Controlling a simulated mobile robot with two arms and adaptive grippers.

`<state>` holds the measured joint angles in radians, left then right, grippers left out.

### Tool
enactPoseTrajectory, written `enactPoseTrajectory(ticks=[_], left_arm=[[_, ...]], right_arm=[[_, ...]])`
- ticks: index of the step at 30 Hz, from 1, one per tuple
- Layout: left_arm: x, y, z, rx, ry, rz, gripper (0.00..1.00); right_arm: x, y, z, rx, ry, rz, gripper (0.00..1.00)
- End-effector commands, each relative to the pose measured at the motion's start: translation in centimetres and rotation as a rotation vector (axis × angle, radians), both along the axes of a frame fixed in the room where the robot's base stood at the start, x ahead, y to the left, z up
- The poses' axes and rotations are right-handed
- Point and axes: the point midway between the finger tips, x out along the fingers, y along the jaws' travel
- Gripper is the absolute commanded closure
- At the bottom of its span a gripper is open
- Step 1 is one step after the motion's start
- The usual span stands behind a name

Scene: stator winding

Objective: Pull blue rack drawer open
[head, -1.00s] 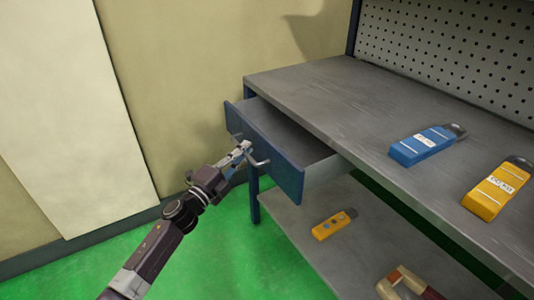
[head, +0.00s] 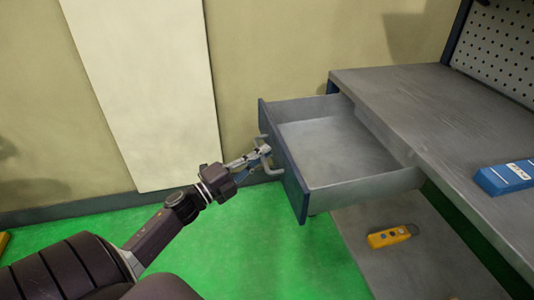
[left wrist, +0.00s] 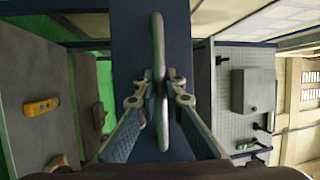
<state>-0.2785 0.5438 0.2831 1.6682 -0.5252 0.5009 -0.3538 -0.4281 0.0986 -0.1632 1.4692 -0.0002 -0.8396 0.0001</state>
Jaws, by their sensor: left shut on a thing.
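The blue-fronted drawer (head: 284,160) of the workbench stands well out from under the top in the head view, and its grey inside (head: 335,150) looks empty. Its bar handle (head: 272,170) sits on the outer face. My left gripper (head: 264,156) is shut on this handle. In the left wrist view the handle (left wrist: 158,45) runs between the two fingers of the left gripper (left wrist: 159,92), against the blue drawer front (left wrist: 130,60). My right gripper is not in view.
The grey bench top (head: 415,100) holds a blue device (head: 505,177) at the right. A yellow device (head: 392,236) lies on the lower shelf (head: 385,270). The green floor (head: 270,240) before the drawer is clear. A beige wall (head: 245,50) stands behind.

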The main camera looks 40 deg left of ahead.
Motion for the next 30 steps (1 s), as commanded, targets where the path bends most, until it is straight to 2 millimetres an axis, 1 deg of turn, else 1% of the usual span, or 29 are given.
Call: enactPoseTrajectory(ticks=[5, 6, 11, 20, 23, 26, 30], left_arm=[[0.0, 0.0, -0.1, 0.0, 0.001, 0.001, 1.0], [0.0, 0.0, -0.1, 0.0, 0.001, 0.001, 0.9], [0.0, 0.0, -0.1, 0.0, 0.001, 0.001, 0.73], [-0.1, 0.0, -0.1, -0.001, 0.001, 0.001, 0.73], [-0.9, 0.2, -0.3, -0.002, 0.004, 0.0, 0.73], [-2.4, 0.6, -0.6, -0.002, 0.005, 0.002, 0.73], [-5.3, 1.4, -1.2, -0.001, 0.006, 0.002, 0.73]], right_arm=[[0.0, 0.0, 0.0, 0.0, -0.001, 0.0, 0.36], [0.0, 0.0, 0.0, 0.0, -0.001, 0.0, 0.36], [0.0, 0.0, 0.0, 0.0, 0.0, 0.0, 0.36], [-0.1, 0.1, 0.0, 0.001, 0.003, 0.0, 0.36], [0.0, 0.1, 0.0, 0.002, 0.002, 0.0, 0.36], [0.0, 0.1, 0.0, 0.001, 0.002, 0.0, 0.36], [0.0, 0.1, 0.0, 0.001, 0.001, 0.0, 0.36]])
